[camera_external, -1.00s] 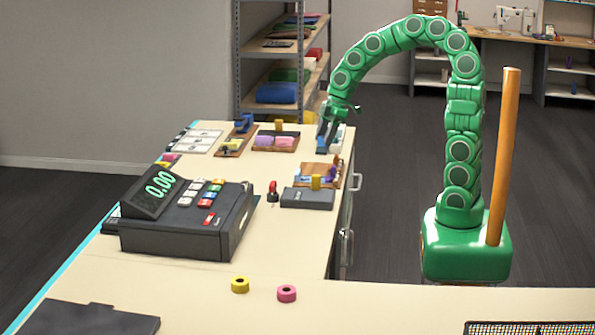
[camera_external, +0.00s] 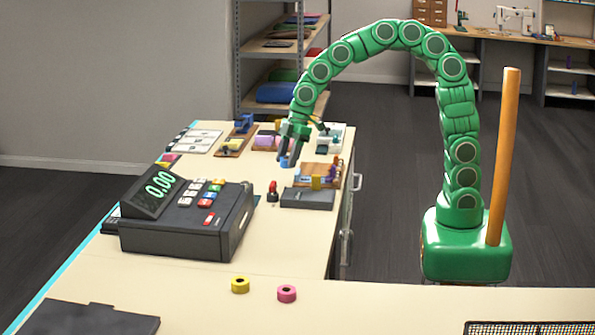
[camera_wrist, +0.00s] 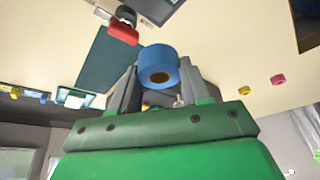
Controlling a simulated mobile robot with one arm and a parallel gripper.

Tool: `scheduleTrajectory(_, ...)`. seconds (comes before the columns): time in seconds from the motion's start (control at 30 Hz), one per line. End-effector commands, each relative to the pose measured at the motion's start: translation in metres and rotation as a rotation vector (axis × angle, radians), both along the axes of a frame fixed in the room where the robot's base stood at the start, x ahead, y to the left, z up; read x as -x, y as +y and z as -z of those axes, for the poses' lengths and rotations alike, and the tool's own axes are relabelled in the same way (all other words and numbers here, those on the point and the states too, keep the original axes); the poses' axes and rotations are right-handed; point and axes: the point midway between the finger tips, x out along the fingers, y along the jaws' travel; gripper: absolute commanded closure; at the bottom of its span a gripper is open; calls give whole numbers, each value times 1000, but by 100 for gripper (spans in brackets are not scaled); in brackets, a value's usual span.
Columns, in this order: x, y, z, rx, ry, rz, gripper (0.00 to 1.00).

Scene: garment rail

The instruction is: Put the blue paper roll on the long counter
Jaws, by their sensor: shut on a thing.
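The blue paper roll (camera_wrist: 159,65) is between the fingertips of my gripper (camera_wrist: 160,82) in the wrist view, with its dark core hole facing the camera. My gripper is shut on it. In the external view my gripper (camera_external: 288,160) hangs over the long counter (camera_external: 240,187), and the blue roll (camera_external: 286,162) shows small at its tips. It appears held a little above the counter top, behind the dark flat box; the exact gap cannot be told.
A dark flat box (camera_external: 307,198), a red-handled stamp (camera_external: 272,191) and a cash register (camera_external: 187,222) stand near. A wooden organizer (camera_external: 322,172) is right of my gripper. Yellow (camera_external: 240,285) and pink (camera_external: 287,293) rolls lie in front.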

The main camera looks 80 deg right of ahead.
Motion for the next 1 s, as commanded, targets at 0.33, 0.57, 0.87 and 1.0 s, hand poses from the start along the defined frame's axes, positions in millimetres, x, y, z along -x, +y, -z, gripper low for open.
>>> scheduleTrajectory(0.33, -8, 93, -2, -1, -3, -78, 87)
scheduleTrajectory(0.57, -4, 156, 0, 2, -1, -130, 87)
scheduleTrajectory(0.87, 12, 241, -2, -1, -3, -198, 87)
scheduleTrajectory(1.0, 25, 280, -2, -1, -3, -231, 87)
